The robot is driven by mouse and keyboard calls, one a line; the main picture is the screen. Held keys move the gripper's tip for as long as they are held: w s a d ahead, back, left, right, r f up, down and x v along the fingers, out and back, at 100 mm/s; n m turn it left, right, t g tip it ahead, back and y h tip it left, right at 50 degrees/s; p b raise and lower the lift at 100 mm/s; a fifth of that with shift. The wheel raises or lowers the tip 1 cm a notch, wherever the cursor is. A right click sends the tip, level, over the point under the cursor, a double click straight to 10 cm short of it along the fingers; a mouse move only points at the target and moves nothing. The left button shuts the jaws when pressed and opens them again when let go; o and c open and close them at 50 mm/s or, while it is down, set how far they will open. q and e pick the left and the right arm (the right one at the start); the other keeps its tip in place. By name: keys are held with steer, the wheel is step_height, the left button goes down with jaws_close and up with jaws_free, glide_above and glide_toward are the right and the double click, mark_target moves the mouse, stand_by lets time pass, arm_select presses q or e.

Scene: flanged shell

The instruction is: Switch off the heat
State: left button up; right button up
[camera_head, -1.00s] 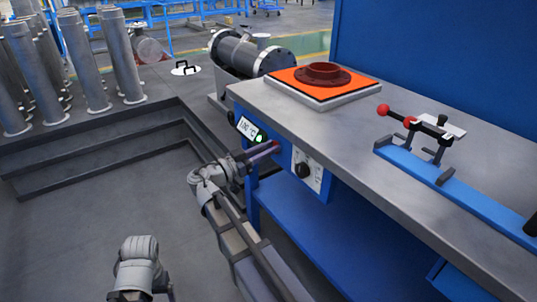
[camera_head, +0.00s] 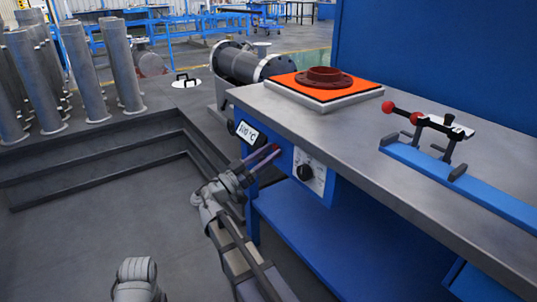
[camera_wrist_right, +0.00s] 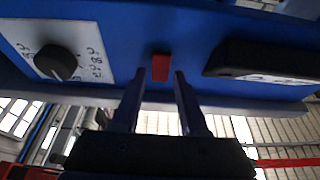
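The heater control panel is on the blue front of the workbench. It has a temperature display (camera_head: 247,131), a dial (camera_head: 305,172) on a white plate, and a red switch (camera_wrist_right: 160,67) between them. No green light shows beside the display. The hot plate (camera_head: 325,88), orange on top, carries a dark red flanged ring (camera_head: 324,78). My right gripper (camera_head: 270,155) is at the panel front by the switch. In the right wrist view its fingers are apart, one on each side of the switch, with nothing gripped. Contact cannot be told. My left gripper is out of view; only a grey arm part shows.
A blue rail with a red-knobbed toggle clamp (camera_head: 430,128) lies on the grey benchtop (camera_head: 370,130). A blue lower shelf (camera_head: 320,240) is under it. Grey pipes (camera_head: 82,70) stand at the left beyond a stepped edge.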

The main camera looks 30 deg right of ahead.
steer(key=shift+o, duration=0.8)
steer(key=b+v, duration=0.2)
steer(key=v, duration=0.5)
steer(key=shift+a+b, duration=0.4)
steer(key=shift+f, duration=0.15)
